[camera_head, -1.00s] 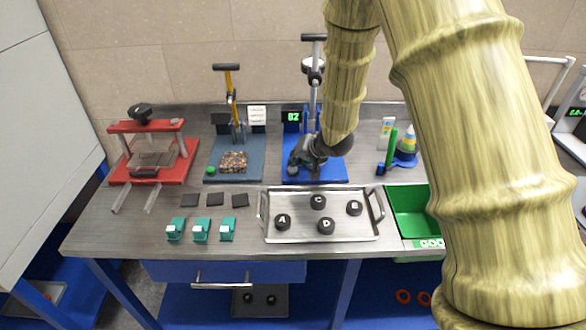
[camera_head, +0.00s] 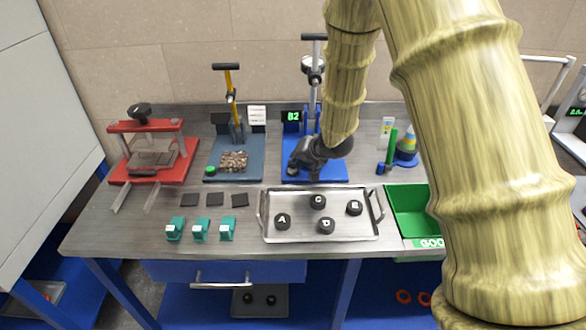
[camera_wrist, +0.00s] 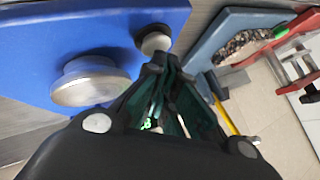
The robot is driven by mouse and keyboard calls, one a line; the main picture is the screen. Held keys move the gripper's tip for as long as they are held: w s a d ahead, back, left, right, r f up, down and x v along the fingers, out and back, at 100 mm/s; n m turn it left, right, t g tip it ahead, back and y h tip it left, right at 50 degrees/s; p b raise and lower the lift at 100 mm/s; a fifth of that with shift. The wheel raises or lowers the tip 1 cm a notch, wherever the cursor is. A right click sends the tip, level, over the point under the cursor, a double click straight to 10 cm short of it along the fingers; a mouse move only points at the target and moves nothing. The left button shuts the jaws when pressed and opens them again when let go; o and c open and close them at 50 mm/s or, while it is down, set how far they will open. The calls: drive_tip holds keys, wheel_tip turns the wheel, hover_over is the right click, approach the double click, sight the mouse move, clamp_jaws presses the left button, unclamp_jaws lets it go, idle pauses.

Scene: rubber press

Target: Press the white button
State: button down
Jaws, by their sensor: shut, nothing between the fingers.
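The white button, a small pale round knob (camera_wrist: 155,40), stands on the blue base (camera_wrist: 40,50) at the top of the wrist view. My gripper (camera_wrist: 160,66) has its fingertips together and empty, right at the button's near edge. I cannot tell whether they touch it. A wide silver disc (camera_wrist: 90,80) sits on the same base, left of the fingers. In the head view my dark gripper (camera_head: 295,167) points down over the blue press station (camera_head: 328,175) and hides the button and disc.
A green digital display (camera_head: 293,116) and an upright press column stand behind my gripper. A grey-blue press base (camera_head: 222,173) with a green button lies left, then a red press (camera_head: 150,160). A metal tray (camera_head: 345,232) with several black lettered pieces lies in front.

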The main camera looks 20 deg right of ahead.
drive_tip(key=shift+f, duration=0.45)
idle(0.5)
drive_tip(key=shift+r, duration=0.1)
drive_tip(key=shift+r+p, duration=1.05)
drive_tip(key=shift+r, duration=0.1)
drive_tip(key=shift+r+p, duration=2.3)
drive_tip(key=shift+r, duration=0.2)
